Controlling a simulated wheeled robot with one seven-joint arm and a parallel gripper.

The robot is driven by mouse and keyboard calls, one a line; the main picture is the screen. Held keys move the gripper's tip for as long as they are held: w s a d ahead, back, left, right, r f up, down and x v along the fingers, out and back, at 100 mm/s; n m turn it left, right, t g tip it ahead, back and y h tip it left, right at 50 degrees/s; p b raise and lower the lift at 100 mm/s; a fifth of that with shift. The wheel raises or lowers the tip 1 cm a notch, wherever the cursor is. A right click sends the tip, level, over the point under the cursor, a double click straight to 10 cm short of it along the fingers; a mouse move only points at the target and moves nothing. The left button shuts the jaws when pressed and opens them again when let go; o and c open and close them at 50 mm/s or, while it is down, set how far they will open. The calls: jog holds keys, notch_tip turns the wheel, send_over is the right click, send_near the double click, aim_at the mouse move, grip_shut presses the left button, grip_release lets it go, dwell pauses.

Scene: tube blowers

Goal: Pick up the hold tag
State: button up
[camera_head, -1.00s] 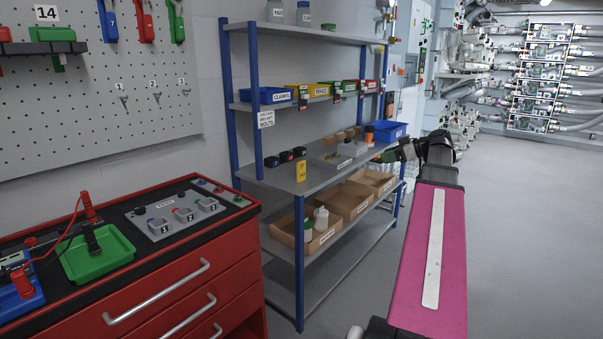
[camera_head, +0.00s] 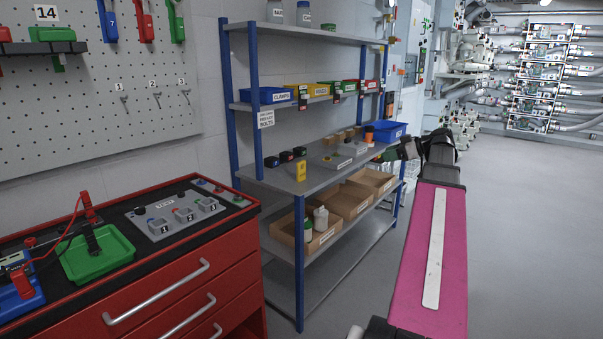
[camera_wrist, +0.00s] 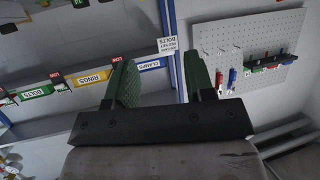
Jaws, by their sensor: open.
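A small yellow tag-like piece (camera_head: 300,171) stands near the front left of the middle shelf. I take it as the likely hold tag, but its print is too small to read. It is not clearly seen in the wrist view. My gripper (camera_head: 388,155) is at the right end of the shelf unit, pointing left towards it, well apart from the yellow piece. In the wrist view, which is upside down, the two green-padded fingers (camera_wrist: 160,82) are apart with nothing between them.
The blue-posted shelf unit (camera_head: 258,95) holds labelled bins, a blue bin (camera_head: 388,131) and cardboard boxes (camera_head: 345,200). A red tool cabinet (camera_head: 190,275) stands at front left below a pegboard (camera_head: 95,85). The floor (camera_head: 530,220) at right is clear.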

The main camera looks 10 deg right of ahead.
jog(key=o, duration=0.5)
jog(key=shift+w+a+f+m, duration=0.15)
jog(key=shift+w+a+m, duration=0.1)
jog(key=shift+m, duration=0.15)
jog(key=n+t+y, duration=0.1)
jog(key=n+t, duration=0.5)
jog(key=n, duration=3)
send_near(303, 170)
jog(key=shift+w+a+m, duration=0.65)
jog(key=shift+m, duration=0.25)
jog(key=x, duration=0.5)
jog(key=shift+x, duration=2.9)
